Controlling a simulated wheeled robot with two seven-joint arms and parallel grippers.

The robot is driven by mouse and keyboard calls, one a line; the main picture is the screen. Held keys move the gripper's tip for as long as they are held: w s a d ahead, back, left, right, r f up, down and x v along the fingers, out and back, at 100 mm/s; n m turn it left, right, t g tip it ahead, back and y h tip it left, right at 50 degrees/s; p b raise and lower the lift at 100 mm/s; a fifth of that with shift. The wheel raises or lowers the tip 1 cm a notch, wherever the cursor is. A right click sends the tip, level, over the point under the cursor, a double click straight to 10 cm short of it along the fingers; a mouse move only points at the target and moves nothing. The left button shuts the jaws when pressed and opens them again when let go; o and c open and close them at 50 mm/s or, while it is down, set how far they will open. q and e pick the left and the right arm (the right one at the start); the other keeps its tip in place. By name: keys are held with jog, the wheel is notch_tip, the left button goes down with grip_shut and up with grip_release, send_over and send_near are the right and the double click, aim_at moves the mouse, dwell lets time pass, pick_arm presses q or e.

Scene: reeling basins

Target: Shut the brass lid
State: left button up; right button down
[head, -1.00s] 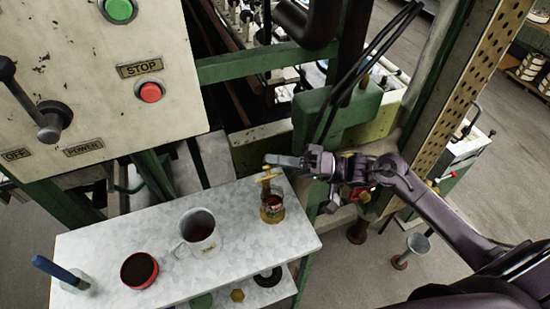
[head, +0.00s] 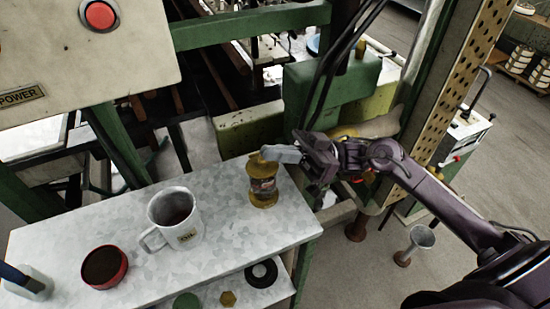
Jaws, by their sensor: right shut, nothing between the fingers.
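The brass canister (head: 262,192), with a dark label, stands upright at the back right of the pale worktop (head: 215,225). Its brass lid (head: 258,167) now lies over the mouth, and the red inside no longer shows. Whether it sits fully flush I cannot tell. My right gripper (head: 271,153) comes in from the right with its fingers shut and empty. Its tips are right at the top of the lid and hide part of it. I cannot tell whether they touch. My left gripper is not in view.
A white mug (head: 176,219) stands left of the canister, with a red-rimmed bowl (head: 104,267) and a blue-handled tool (head: 22,281) further left. A lower shelf holds a black ring (head: 261,273). The green machine frame (head: 330,95) rises close behind the gripper.

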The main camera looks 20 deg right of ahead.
jog(key=shift+s+f+n+g+b, duration=0.15)
jog(key=shift+n+g+b, duration=0.2)
jog(key=shift+n, duration=0.2)
jog(key=shift+s+f+n+g+b, duration=0.15)
jog(key=shift+n+g+b, duration=0.1)
jog(key=shift+n+b, duration=0.25)
jog(key=shift+w, duration=0.1)
jog(key=shift+r, duration=0.1)
